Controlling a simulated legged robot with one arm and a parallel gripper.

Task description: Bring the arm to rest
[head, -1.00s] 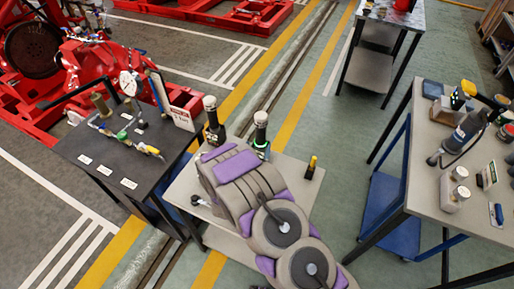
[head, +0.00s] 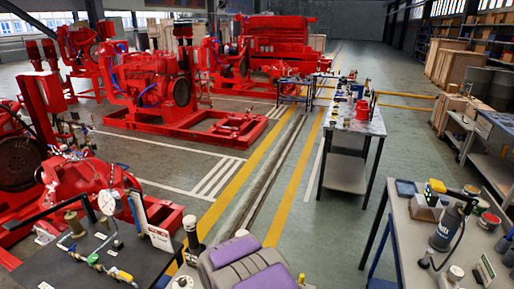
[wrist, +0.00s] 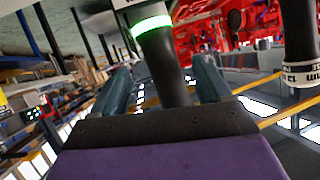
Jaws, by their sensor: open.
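My arm, grey and purple, shows folded at the bottom of the head view (head: 245,265). My gripper (wrist: 162,72) is in the wrist view, with its two dark fingers spread apart. A dark cylinder with a lit green ring (wrist: 152,25) appears between the fingers in the picture; I cannot tell its distance or whether it touches them. A second dark cylinder with a white lettered band (wrist: 303,75) is at the right of the wrist view. In the head view one dark cylinder with pale bands (head: 192,235) stands just left of my arm. My fingers are hidden there.
A black table with a gauge and valves (head: 100,255) is close on the left. A grey table with tools (head: 410,235) is close on the right. A metal-topped workbench (head: 352,122) stands ahead. Red pumpsets (head: 150,85) fill the left. Green floor lies open between the tables.

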